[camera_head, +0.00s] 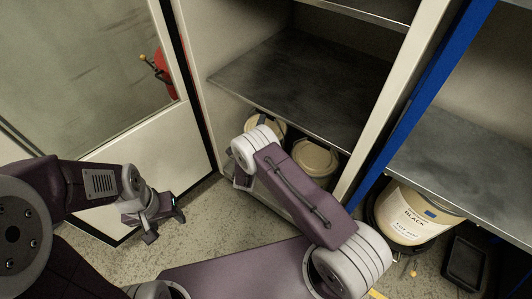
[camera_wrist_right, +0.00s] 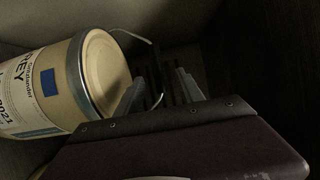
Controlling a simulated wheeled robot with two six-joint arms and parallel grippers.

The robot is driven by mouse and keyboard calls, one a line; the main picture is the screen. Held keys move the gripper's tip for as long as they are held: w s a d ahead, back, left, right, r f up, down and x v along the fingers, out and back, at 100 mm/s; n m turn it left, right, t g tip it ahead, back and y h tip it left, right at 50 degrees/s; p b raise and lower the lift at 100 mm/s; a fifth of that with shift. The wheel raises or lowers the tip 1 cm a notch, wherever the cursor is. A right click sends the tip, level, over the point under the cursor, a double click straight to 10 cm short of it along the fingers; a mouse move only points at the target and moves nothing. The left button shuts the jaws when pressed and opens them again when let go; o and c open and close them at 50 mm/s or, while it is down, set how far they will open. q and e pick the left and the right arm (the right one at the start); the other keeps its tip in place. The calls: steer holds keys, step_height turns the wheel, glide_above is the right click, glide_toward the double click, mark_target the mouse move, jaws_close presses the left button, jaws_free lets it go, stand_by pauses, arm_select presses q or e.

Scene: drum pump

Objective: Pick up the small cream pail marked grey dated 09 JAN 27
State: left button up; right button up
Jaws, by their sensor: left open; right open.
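In the right wrist view a cream pail (camera_wrist_right: 45,85) with a grey lid rim lies across the upper left. My left gripper (camera_head: 165,226) is open and empty above the floor.
A larger cream pail marked BLACK (camera_head: 408,216) stands under the right-hand shelf, beside a dark tray (camera_head: 466,262). The grey shelf (camera_head: 300,80) lies above the pails. Speckled floor is free near my left gripper.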

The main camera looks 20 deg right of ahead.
steer(key=shift+w+d+f+b, duration=0.3)
steer(key=shift+w+d, duration=0.1)
steer(key=shift+w, duration=0.3)
steer(key=shift+w+r, duration=0.15)
steer(key=shift+w, duration=0.05)
steer(key=b+x, duration=0.1)
steer(key=x, duration=0.1)
steer(key=b+x, duration=0.2)
steer(key=shift+w+d+f, duration=0.2)
steer(key=shift+w+f, duration=0.05)
steer(key=shift+w, duration=0.1)
steer(key=shift+w+r, duration=0.15)
steer(key=shift+r, duration=0.05)
arm_select(q)
step_height(320, 180, down, 5)
steer(key=shift+r, duration=0.2)
arm_select(e)
jaws_close()
arm_select(q)
steer(key=shift+r, duration=0.1)
arm_select(e)
steer(key=shift+r, duration=0.3)
